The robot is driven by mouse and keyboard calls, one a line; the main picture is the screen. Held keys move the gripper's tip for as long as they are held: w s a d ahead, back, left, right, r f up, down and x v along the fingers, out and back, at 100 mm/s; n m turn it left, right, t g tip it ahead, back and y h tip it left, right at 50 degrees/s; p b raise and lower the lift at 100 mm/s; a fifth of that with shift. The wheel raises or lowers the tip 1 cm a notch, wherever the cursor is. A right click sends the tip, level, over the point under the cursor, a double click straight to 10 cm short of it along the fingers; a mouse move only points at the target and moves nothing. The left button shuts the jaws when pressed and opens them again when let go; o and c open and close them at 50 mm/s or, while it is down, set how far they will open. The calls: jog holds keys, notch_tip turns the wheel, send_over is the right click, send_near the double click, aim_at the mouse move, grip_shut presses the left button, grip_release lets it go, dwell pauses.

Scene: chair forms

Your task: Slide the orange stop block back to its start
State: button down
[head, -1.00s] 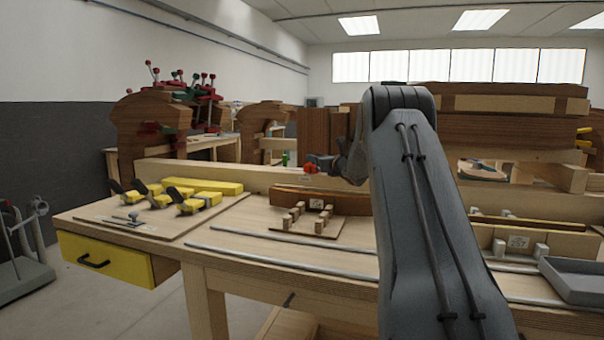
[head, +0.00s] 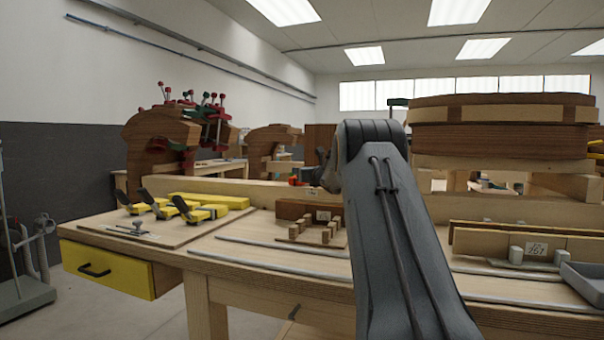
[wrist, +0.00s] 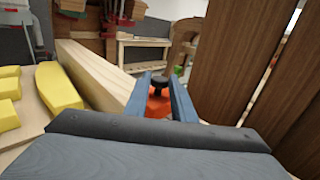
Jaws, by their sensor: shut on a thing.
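The orange stop block (wrist: 158,104) shows low between my gripper's two blue-grey fingers in the wrist view, with a dark round knob (wrist: 158,84) on top. My gripper (wrist: 160,77) is shut on it; the exact contact faces are partly hidden. In the head view the block is a small orange-red spot (head: 294,181) at the back of the bench, by the long pale wooden rail (head: 215,184). My arm hides part of the rail to its right. In the wrist view the rail (wrist: 92,75) runs along the left of the fingers.
Yellow toggle clamps (head: 182,209) sit on a board at the bench's left. A brown form with small wooden blocks (head: 318,212) stands in front of the rail. Tall dark wooden panels (wrist: 235,55) stand close right of the fingers. A grey tray (head: 590,280) is at the right.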

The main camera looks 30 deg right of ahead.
jog(key=shift+w+a+r, duration=0.1)
jog(key=shift+a, duration=0.05)
jog(key=c, duration=1.5)
grip_release()
jog(key=shift+w+a, duration=0.15)
jog(key=shift+c, duration=0.2)
jog(key=shift+d, duration=0.2)
jog(key=shift+s, duration=0.65)
jog(key=s+a+b, duration=0.1)
jog(key=s, duration=0.5)
jog(key=shift+s+b, duration=0.3)
